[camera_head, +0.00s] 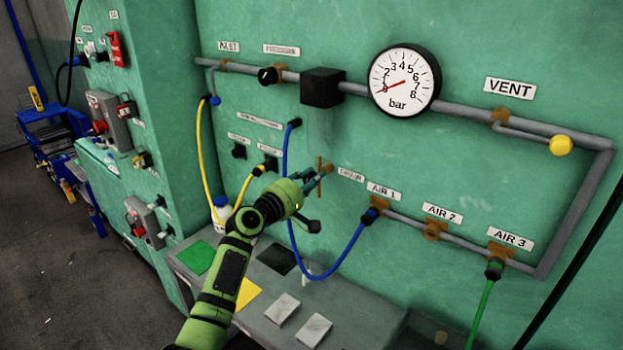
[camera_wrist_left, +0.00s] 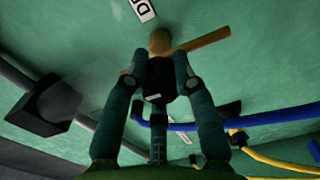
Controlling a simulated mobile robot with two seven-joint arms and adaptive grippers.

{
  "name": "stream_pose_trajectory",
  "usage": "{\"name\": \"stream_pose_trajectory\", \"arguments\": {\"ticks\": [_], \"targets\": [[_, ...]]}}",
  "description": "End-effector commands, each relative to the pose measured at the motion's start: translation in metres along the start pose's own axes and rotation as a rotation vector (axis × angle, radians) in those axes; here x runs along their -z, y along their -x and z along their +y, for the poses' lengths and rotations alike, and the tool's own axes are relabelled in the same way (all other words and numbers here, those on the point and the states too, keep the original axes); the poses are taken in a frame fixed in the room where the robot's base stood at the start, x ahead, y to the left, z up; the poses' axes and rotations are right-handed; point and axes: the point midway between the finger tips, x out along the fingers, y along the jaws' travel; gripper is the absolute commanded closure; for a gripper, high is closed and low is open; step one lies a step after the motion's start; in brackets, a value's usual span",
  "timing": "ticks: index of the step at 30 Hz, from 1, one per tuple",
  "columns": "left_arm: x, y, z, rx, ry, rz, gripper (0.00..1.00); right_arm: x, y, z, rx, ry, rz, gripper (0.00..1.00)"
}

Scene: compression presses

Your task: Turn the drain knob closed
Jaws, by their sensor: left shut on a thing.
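The drain knob is a thin brass-brown bar handle (camera_head: 319,178) on the green wall panel, left of a small label (camera_head: 350,175). In the head view the bar stands nearly upright. In the left wrist view the bar (camera_wrist_left: 205,41) runs to the right from a round brass hub. My left gripper (camera_head: 322,171) reaches the knob from the left. In the left wrist view the fingers (camera_wrist_left: 160,68) close around the knob's dark middle below the hub. The fingertips partly hide the knob. My right gripper is not in view.
A blue hose (camera_head: 346,255) loops below my left gripper, and a yellow hose (camera_head: 203,150) hangs left. A pressure gauge (camera_head: 404,80) and grey pipe (camera_head: 465,108) sit above. A grey bench (camera_head: 365,315) with coloured squares lies below. The wall right of the knob carries AIR valves (camera_head: 433,229).

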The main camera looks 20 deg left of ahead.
Motion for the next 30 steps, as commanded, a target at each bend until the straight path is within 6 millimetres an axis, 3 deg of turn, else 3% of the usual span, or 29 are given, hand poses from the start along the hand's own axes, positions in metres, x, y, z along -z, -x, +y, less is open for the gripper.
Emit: {"name": "stream_pose_trajectory", "arguments": {"ticks": [1,10,11,12,23,30], "targets": [[0.004,0.001,0.007,-0.015,0.000,0.010,1.00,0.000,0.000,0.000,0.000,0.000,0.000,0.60],[0.004,0.001,0.007,-0.014,-0.001,0.010,1.00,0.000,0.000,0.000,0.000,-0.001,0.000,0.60],[0.004,0.001,0.007,-0.014,-0.001,0.010,0.61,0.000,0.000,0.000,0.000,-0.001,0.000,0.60],[0.004,0.001,0.006,-0.014,-0.002,0.010,0.49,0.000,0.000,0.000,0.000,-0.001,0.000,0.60],[0.001,0.001,0.002,-0.005,-0.001,0.003,0.49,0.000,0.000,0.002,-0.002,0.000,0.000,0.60],[0.002,0.026,0.001,-0.004,-0.003,0.004,0.49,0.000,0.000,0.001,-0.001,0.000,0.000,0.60]]}}
